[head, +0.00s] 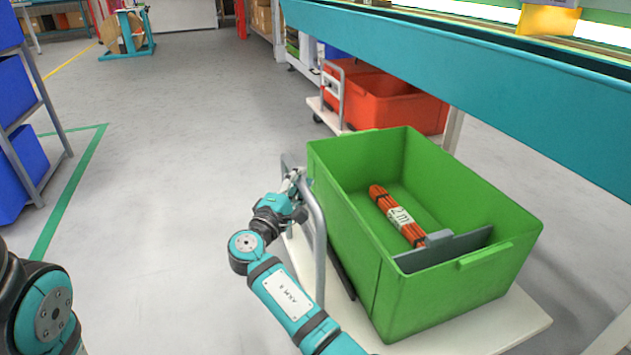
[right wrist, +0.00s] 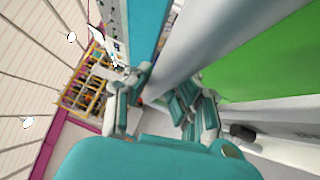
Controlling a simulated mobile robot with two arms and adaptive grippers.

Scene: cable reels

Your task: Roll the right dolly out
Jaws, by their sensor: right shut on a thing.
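The dolly has a pale flat deck (head: 515,322) and an upright grey tube handle (head: 318,235) on its left side. It stands partly under the teal-edged bench. A green crate (head: 345,225) rests on the deck. My right gripper (head: 294,184) is shut on the handle near its top. In the right wrist view, the fingers (right wrist: 163,100) sit on both sides of the grey handle bar (right wrist: 178,62), with the green crate (right wrist: 265,55) close beside it. My left gripper is out of view; only part of my left arm shows at lower left.
An orange labelled bundle (head: 398,216) and a grey plate (head: 445,250) lie in the crate. Another dolly with red crates (head: 400,112) stands behind. The bench (head: 480,80) overhangs on the right. Blue bins (head: 22,165) on a rack stand left. The floor between is clear.

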